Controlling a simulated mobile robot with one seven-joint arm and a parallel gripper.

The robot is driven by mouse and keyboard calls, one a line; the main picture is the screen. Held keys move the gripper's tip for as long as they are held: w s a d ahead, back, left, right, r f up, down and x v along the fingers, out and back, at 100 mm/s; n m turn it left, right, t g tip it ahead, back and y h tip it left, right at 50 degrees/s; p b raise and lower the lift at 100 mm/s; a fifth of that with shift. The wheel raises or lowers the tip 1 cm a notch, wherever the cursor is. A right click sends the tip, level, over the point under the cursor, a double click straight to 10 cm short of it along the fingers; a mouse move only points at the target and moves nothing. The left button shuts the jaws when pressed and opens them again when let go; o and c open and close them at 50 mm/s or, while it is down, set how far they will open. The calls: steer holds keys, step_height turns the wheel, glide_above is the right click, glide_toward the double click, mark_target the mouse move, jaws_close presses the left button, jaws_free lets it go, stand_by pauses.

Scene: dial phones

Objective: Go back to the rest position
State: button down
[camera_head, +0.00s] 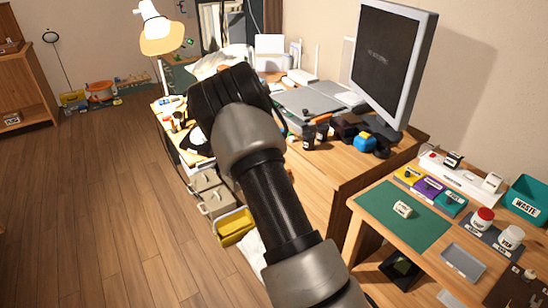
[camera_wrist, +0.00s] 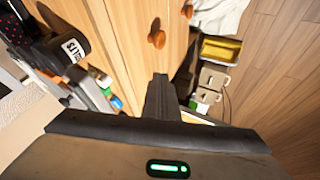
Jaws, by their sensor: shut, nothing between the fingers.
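My arm reaches up from the bottom of the head view toward the wooden desk (camera_head: 318,188) and bends at a dark joint above the desk's left part. The arm hides my gripper in that view. In the wrist view my gripper (camera_wrist: 160,80) shows as dark fingers closed together, with nothing between them. The fingers point toward a wooden front with round knobs (camera_wrist: 156,39). I cannot tell how close they are to it.
A monitor (camera_head: 388,62) and a lamp (camera_head: 160,30) stand on the desk. A yellow bin (camera_head: 236,226) stands below the desk. The wooden floor (camera_head: 90,205) at left is clear.

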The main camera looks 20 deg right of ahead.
steer(key=s+a+r+m+y, duration=0.15)
steer(key=s+a+r, duration=0.35)
steer(key=s+r, duration=0.6)
steer(key=s+a+r+m+y, duration=0.1)
steer(key=s+a+r+y, duration=0.1)
steer(key=s+a+r, duration=0.7)
steer(key=s+a+r+n+y, duration=0.1)
steer(key=s+a+r, duration=0.15)
steer(key=s, duration=0.95)
steer(key=s+a+r+n, duration=0.1)
steer(key=s+r, duration=0.2)
steer(key=s, duration=0.9)
step_height(320, 180, up, 23)
steer(key=p, duration=2.3)
steer(key=shift+w, duration=0.15)
steer(key=shift+m, duration=0.25)
